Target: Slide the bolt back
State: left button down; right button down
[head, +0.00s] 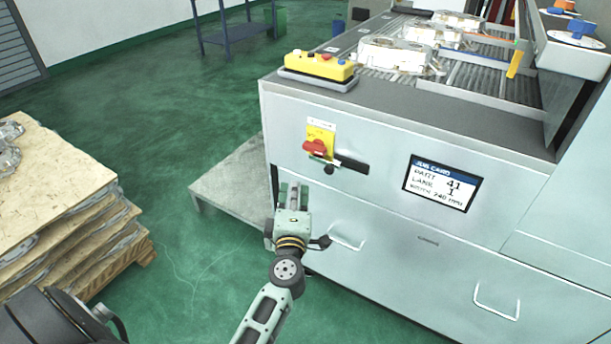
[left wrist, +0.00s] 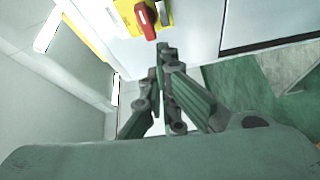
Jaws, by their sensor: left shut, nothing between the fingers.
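The bolt (head: 345,163) is a dark horizontal bar with a round black knob, on the upper front of the pale machine cabinet. Just above its left end is a yellow plate with a red rotary handle (head: 315,148). The red handle also shows at the top of the left wrist view (left wrist: 147,24). My left gripper (head: 294,188) is shut and empty, below and to the left of the bolt in the head view and apart from it. Its closed fingertips (left wrist: 163,48) point toward the red handle in the left wrist view. My right gripper is not in view.
A yellow button box (head: 320,66) sits on the cabinet's top edge. Drawer handles (head: 496,302) stick out below, and a job card screen (head: 442,183) is to the right. A pallet stack (head: 60,200) stands at left. Green floor (head: 180,130) between is open.

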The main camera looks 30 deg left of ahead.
pick_arm(q)
jog(key=w+b, duration=0.1)
jog(key=w, duration=0.8)
jog(key=shift+a, duration=0.25)
jog(key=shift+w+d+f, duration=0.1)
send_near(323, 162)
jog(key=shift+w+a+r, duration=0.2)
jog(key=shift+w+r, duration=0.25)
jog(key=shift+w, duration=0.15)
jog(key=shift+w+a+r, duration=0.15)
jog(key=shift+w+r, duration=0.3)
jog(key=shift+w, duration=0.1)
